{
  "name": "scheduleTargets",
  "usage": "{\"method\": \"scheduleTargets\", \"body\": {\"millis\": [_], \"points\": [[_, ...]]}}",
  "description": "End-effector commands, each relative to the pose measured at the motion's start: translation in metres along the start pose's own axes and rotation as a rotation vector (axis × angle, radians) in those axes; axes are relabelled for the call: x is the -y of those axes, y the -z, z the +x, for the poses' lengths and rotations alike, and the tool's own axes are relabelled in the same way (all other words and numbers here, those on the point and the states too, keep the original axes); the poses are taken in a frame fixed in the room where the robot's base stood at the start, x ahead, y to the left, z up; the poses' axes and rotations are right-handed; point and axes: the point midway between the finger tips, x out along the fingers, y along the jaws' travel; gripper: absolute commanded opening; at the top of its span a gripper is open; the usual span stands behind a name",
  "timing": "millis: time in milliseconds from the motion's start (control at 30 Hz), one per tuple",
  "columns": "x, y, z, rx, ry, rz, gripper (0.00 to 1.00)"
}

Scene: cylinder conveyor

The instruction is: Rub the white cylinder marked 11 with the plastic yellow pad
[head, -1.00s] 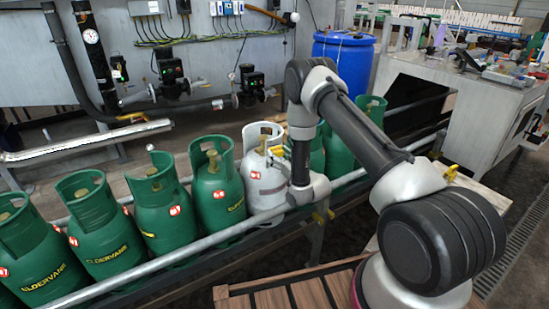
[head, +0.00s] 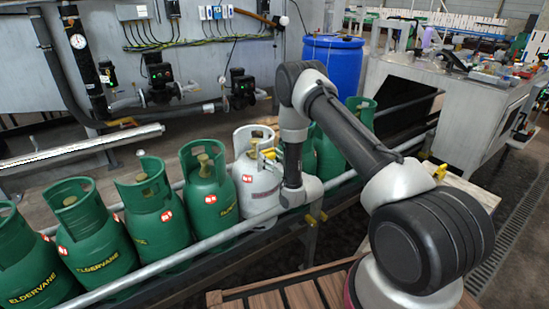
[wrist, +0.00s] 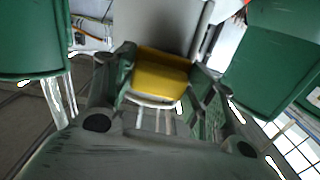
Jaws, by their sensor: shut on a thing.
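The white cylinder (head: 258,190) stands upright in the row on the conveyor, with a small red-and-white label too small to read. Its pale wall (wrist: 170,22) also fills the top middle of the wrist view. My gripper (wrist: 162,78) is shut on the yellow pad (wrist: 160,80), one finger at each side. The pad is right up against the white wall there; I cannot tell whether it touches. In the head view my arm's end hides the gripper beside the cylinder's right side, and a bit of yellow shows near its collar.
Green cylinders (head: 208,190) stand close on the left, others (head: 330,150) on the right. A grey rail (head: 180,255) runs along the near side of the row. A blue barrel (head: 338,65) stands behind, and a grey cabinet (head: 475,120) stands at the right.

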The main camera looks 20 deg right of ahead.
Motion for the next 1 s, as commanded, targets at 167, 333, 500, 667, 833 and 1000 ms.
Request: {"method": "scheduleTargets", "body": {"millis": [167, 333, 500, 667, 833, 1000], "points": [[0.007, 0.001, 0.002, -0.003, 0.003, -0.001, 0.36], [0.021, 0.0, 0.001, -0.002, 0.007, 0.0, 0.36], [0.035, -0.001, 0.0, -0.003, 0.005, 0.0, 0.36], [0.036, -0.002, -0.001, -0.003, 0.002, 0.0, 0.36], [0.035, -0.002, -0.002, -0.002, 0.002, 0.0, 0.36], [0.035, -0.003, -0.016, 0.0, 0.002, 0.0, 0.36]]}}
